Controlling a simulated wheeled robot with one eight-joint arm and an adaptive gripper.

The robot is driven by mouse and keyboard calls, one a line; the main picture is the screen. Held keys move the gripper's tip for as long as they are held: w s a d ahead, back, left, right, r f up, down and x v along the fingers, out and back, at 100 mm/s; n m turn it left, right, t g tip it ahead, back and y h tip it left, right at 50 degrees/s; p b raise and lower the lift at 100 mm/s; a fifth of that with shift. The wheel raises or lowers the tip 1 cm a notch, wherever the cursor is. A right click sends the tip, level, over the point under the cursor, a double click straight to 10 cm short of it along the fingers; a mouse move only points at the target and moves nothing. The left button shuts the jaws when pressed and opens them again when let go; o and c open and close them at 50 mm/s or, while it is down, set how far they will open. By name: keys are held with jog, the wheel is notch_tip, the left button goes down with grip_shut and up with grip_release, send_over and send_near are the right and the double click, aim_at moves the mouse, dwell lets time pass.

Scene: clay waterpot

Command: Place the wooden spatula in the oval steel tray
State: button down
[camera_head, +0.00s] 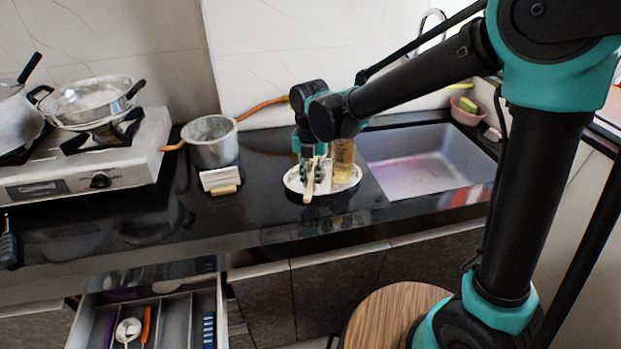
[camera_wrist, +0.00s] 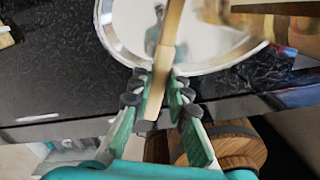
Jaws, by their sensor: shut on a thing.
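The wooden spatula (camera_wrist: 168,48) is a pale wooden strip, gripped between the fingers of my gripper (camera_wrist: 163,95). In the head view the spatula (camera_head: 309,182) points down toward the counter's front edge. The oval steel tray (camera_head: 294,184) lies on the black counter left of the sink. Its shiny rim also shows in the wrist view (camera_wrist: 113,38). My gripper (camera_head: 312,172) is over the tray, shut on the spatula. The spatula overlaps the tray in both views; I cannot tell whether it touches the tray. The spatula's far end is cut off in the wrist view.
An amber glass (camera_head: 344,161) stands at the tray's right side, close to my gripper. A steel pot (camera_head: 211,143) and a small white and wooden item (camera_head: 220,180) are to the left. The sink (camera_head: 425,160) is right. An open drawer (camera_head: 175,309) holds utensils below.

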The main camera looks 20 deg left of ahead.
jog(key=shift+f, duration=0.3)
jog(key=shift+f, duration=0.3)
jog(key=c, duration=1.5)
grip_release()
jog(key=shift+o, duration=0.2)
notch_tip(320, 180, up, 13)
jog(key=shift+s+r, duration=0.15)
jog(key=shift+d, duration=0.1)
